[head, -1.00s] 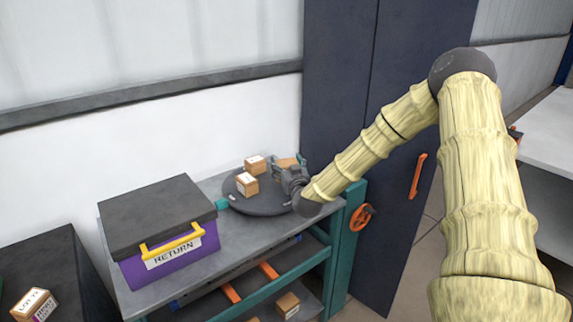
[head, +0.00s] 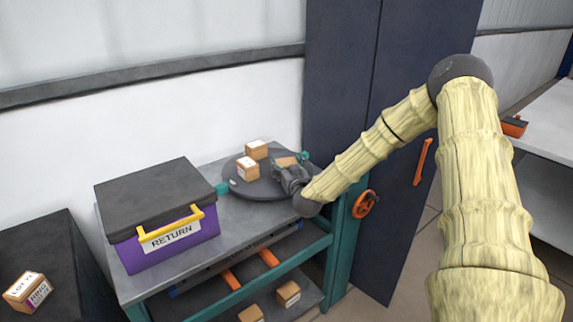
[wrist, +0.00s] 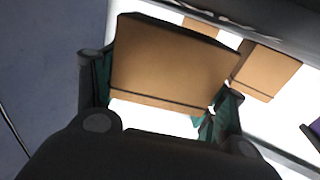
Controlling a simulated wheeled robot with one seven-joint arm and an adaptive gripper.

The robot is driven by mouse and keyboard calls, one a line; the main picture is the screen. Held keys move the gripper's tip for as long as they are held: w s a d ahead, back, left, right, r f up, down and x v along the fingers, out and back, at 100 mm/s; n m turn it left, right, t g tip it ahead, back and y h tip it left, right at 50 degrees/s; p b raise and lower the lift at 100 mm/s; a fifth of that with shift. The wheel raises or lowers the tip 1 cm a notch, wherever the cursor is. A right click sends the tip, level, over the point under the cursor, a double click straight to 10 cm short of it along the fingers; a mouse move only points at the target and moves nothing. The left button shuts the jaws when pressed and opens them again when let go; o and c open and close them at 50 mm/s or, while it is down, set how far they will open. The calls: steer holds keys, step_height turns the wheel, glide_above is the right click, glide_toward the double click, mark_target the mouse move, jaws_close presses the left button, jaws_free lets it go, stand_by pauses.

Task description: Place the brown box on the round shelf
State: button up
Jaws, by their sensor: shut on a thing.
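The brown box (head: 286,162) is held at the right side of the round shelf (head: 240,187), a dark disc on the workbench. My gripper (head: 290,168) is shut on this box. In the wrist view the box (wrist: 170,65) fills the space between the two fingers of my gripper (wrist: 160,95). I cannot tell whether its underside touches the disc. Two other brown boxes stand on the disc to the left of the held one: a front one (head: 247,169) and a back one (head: 257,150).
A purple bin with a dark lid, marked RETURN (head: 168,238), stands left of the disc. Brown boxes (head: 288,294) sit on the lower shelf. A labelled box (head: 28,290) lies on a dark surface at far left. A dark blue cabinet (head: 400,220) stands at right.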

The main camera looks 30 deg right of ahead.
steer(key=shift+f+b, duration=0.4)
steer(key=shift+f, duration=0.2)
stand_by(0.3)
steer(key=o, duration=1.3)
steer(key=shift+s, duration=0.1)
